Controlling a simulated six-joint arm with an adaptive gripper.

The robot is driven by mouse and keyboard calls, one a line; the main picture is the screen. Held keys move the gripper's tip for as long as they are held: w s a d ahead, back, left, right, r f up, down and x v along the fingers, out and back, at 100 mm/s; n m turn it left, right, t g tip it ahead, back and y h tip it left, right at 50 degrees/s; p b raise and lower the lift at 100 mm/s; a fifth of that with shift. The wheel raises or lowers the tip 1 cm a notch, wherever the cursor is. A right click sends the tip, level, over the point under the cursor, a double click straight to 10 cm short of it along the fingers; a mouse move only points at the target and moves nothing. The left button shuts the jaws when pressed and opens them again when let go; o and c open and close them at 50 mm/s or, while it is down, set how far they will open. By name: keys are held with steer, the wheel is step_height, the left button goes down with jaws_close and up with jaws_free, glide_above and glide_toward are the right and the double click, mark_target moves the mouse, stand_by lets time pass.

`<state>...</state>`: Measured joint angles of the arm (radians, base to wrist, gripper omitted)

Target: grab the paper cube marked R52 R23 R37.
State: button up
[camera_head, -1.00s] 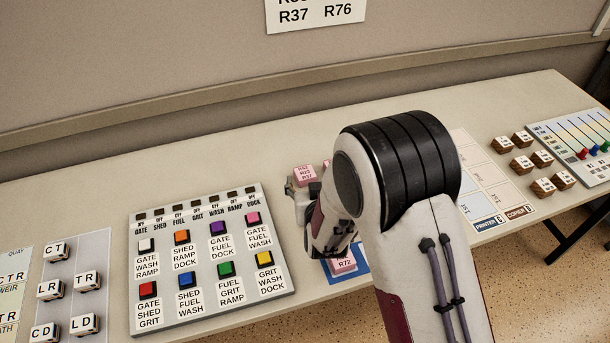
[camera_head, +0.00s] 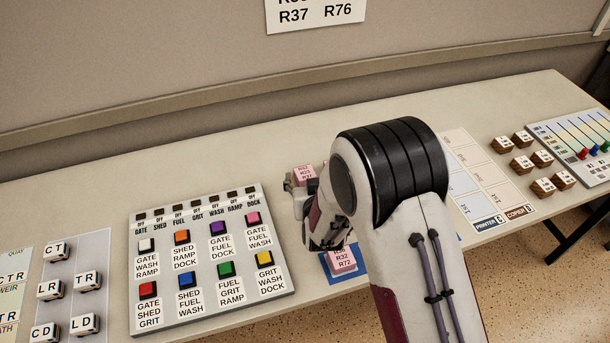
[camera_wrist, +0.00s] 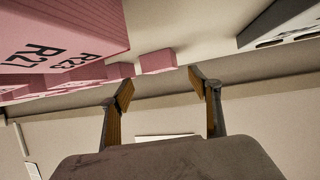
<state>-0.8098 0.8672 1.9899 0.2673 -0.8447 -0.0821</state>
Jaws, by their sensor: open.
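A pink paper cube (camera_head: 304,172) stands on the table right of the button panel. Its small top label seems to read R52 R23 R37. My gripper (camera_head: 292,187) is just in front of it and hides its lower part. In the wrist view my gripper (camera_wrist: 162,84) is open, with nothing between its fingers. A large pink cube (camera_wrist: 60,35) lettered R23 is close at the upper left there, cut by the frame edge. A smaller pink block (camera_wrist: 158,61) shows beyond the fingertips. I cannot tell which of these is the marked cube.
Another pink cube (camera_head: 342,258), with R32 R72 legible, sits on a blue mat (camera_head: 330,274) nearer me. The button panel (camera_head: 208,258) lies close left of my gripper. Brown blocks (camera_head: 522,139) stand at the right. The table's back strip is clear.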

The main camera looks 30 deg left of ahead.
mark_target(305, 174)
steer(key=shift+f, duration=0.1)
steer(key=shift+x, duration=2.55)
steer(key=shift+s+a+f, duration=0.1)
steer(key=shift+s+f, duration=0.1)
steer(key=shift+c, duration=0.4)
steer(key=c, duration=1.3)
